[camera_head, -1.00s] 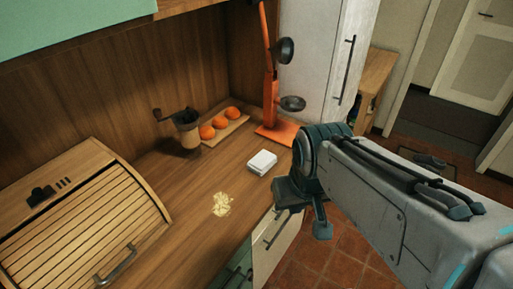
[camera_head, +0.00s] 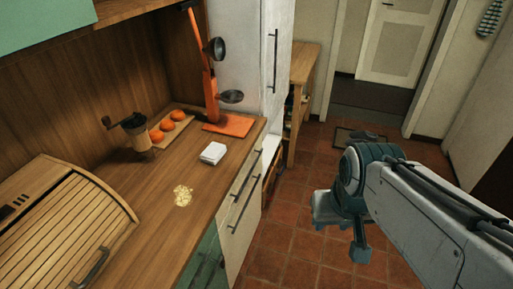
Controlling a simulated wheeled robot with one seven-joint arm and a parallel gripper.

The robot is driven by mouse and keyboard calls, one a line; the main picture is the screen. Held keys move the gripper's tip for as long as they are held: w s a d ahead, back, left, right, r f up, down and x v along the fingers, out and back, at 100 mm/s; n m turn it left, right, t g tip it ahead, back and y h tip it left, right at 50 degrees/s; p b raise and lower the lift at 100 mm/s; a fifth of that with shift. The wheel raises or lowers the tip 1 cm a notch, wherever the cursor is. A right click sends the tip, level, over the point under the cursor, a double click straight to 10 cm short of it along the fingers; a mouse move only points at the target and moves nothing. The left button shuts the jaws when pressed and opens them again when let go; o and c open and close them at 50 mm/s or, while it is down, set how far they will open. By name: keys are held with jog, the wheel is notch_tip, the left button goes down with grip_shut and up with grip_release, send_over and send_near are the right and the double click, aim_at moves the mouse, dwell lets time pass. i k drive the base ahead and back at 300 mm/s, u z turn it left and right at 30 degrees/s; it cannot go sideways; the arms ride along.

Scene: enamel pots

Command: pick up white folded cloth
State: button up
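The white folded cloth (camera_head: 213,153) lies on the wooden counter, near its front edge and in front of the orange stand. It is a small, flat, block-like stack. My gripper (camera_head: 357,250) hangs at the end of my arm to the right of the counter, over the tiled floor, well apart from the cloth. Its fingers point down and are seen from behind. The frame does not show whether they are open or shut. Nothing hides the cloth.
On the wooden counter (camera_head: 165,225) stand an orange balance stand (camera_head: 209,95), a grinder (camera_head: 135,132), a board with oranges (camera_head: 172,127) and a bread box (camera_head: 62,222). Pale crumbs (camera_head: 183,195) lie left of the cloth. The tiled floor (camera_head: 290,235) is open; a wooden side table (camera_head: 301,75) stands behind.

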aim_at(212, 155)
jog(key=z, duration=0.55)
jog(key=k, duration=0.75)
jog(key=z, duration=0.5)
jog(key=i, duration=1.35)
jog(key=u, duration=0.75)
jog(key=i, duration=1.15)
jog(key=u, duration=1.75)
jog(key=i, duration=0.5)
jog(key=u, duration=0.35)
